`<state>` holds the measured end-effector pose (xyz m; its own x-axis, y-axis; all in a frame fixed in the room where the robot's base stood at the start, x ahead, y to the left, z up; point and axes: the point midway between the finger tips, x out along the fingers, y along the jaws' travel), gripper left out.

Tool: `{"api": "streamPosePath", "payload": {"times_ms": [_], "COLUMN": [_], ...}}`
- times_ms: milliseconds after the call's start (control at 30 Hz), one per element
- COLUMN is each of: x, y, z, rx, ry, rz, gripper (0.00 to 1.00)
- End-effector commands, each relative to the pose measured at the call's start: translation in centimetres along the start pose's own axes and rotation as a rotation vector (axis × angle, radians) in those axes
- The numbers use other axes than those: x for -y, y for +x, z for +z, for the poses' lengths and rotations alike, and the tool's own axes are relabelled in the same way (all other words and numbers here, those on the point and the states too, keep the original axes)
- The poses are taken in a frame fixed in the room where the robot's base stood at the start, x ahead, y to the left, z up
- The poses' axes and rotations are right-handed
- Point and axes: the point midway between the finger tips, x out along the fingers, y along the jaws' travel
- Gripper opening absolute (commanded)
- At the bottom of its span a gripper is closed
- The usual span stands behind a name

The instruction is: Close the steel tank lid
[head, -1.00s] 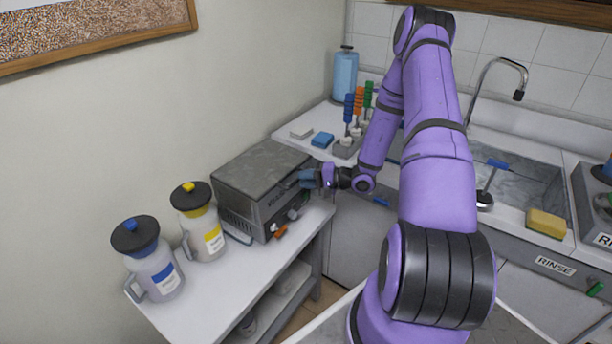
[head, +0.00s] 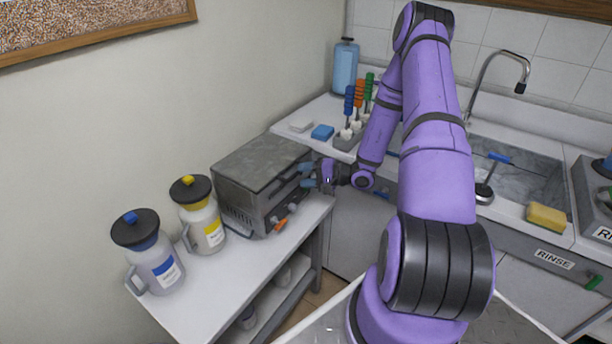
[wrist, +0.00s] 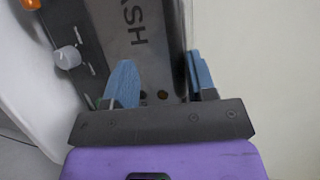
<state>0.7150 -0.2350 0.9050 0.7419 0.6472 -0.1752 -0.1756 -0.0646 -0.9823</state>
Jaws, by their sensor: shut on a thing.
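The steel tank (head: 250,210) is a grey metal box on the white counter at the left. Its steel lid (head: 262,168) lies flat or nearly flat over the top; any small gap is too small to tell. My gripper (head: 306,175) is at the tank's front right edge, its blue fingertips one above the other, against the lid's edge. In the wrist view, my gripper (wrist: 160,85) has one finger on each side of the tank's edge, over the steel front panel (wrist: 150,35) lettered "ASH". The exact contact is hard to see.
A yellow-labelled jug (head: 203,230) and a blue-labelled jug (head: 155,265) stand left of the tank. Orange and grey knobs (head: 281,224) stick out of the tank's front. A rack with coloured handles (head: 350,135) and a blue sponge (head: 322,131) are behind.

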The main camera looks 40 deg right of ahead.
Motion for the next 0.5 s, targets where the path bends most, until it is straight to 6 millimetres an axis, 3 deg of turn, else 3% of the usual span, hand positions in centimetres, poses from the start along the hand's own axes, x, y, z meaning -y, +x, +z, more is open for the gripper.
{"api": "streamPosePath", "payload": {"times_ms": [167, 267, 500], "x": [-0.5, -0.4, -0.2], "y": [-1.8, -3.6, -8.0], "z": [0.0, 0.0, 0.0], "rx": [-0.003, -0.005, -0.005], "ry": [0.004, 0.005, 0.002], "rz": [0.012, 0.011, 0.005], "gripper": [0.31, 0.25, 0.25]}}
